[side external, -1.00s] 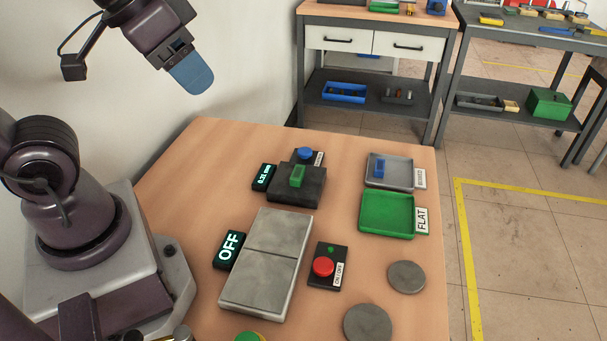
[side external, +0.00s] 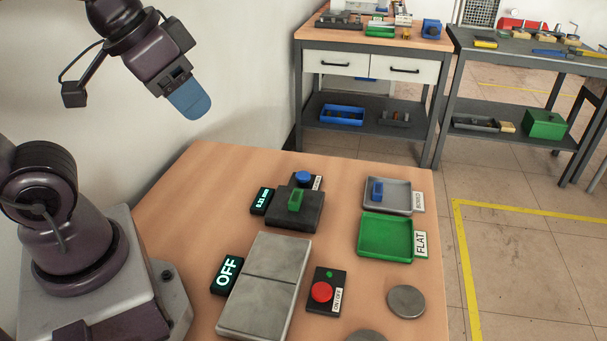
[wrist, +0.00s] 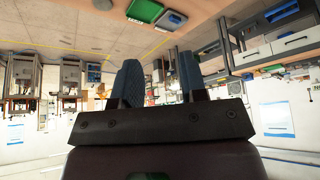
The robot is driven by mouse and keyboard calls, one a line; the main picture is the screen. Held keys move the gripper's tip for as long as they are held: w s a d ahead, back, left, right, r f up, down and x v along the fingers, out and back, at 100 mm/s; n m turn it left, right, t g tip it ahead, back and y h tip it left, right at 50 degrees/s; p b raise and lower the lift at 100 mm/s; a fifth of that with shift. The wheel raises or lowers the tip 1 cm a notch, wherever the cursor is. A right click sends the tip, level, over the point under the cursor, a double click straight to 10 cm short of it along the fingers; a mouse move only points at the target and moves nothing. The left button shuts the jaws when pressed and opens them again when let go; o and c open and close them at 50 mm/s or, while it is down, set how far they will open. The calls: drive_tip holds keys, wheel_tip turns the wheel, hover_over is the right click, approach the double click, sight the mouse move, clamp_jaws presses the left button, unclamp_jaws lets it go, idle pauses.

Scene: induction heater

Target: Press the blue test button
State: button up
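The blue test button (side external: 303,177) sits on a dark box at the back of the wooden table, behind a dark block (side external: 296,216) with a green piece (side external: 295,200) on top. A small display (side external: 262,200) with lit digits stands to its left. My gripper (side external: 190,102) is high above the table's back left, well up and left of the button, with blue fingers. In the wrist view, my gripper's two fingers (wrist: 159,65) stand apart with nothing between them. The button is not visible in the wrist view.
A red on/off button (side external: 321,291) stands beside a grey plate (side external: 264,285) and a display reading OFF (side external: 227,274). A grey tray (side external: 405,196) holds a blue piece; a green tray (side external: 386,236) is empty. A grey disc (side external: 406,301) lies in front.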

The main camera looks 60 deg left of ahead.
clamp_jaws()
idle(1.5)
